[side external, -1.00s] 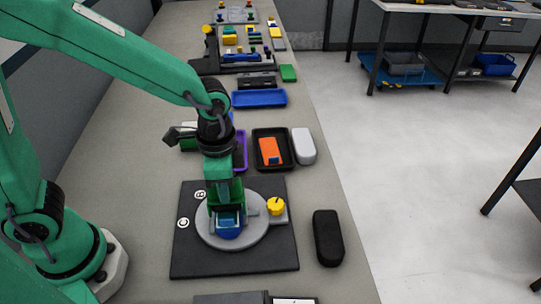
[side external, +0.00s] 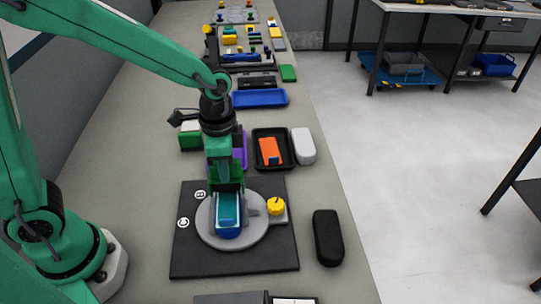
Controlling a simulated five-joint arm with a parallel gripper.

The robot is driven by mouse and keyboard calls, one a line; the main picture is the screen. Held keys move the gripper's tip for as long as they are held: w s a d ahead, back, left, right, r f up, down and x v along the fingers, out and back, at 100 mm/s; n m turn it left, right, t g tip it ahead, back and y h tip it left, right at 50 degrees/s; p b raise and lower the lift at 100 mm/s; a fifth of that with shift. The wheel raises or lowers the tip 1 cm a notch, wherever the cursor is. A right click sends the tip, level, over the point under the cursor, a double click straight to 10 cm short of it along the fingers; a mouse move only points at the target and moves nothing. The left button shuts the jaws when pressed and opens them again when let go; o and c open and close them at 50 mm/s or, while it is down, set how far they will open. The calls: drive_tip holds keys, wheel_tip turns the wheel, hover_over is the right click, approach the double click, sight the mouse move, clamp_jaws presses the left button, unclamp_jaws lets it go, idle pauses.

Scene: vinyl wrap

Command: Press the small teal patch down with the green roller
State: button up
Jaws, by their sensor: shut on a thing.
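A dark blue block (side external: 229,232) lies on the round grey turntable (side external: 259,240), with the teal patch (side external: 228,208) showing as a lighter area on its top. My gripper (side external: 225,186) is over the far end of the block, pointing down. It is shut on a green thing that looks like the green roller; its outline blends with my green fingers. Whether the roller touches the patch cannot be told from this angle.
The turntable sits on a black board (side external: 190,262) with a yellow knob (side external: 276,206) at its right. A black case (side external: 327,238) lies right of the board. Behind are a black tray (side external: 288,135) with an orange item (side external: 269,149), a white box (side external: 303,146) and a blue tray (side external: 260,98).

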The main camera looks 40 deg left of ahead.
drive_tip(key=shift+r, duration=4.1)
drive_tip(key=shift+a, duration=0.15)
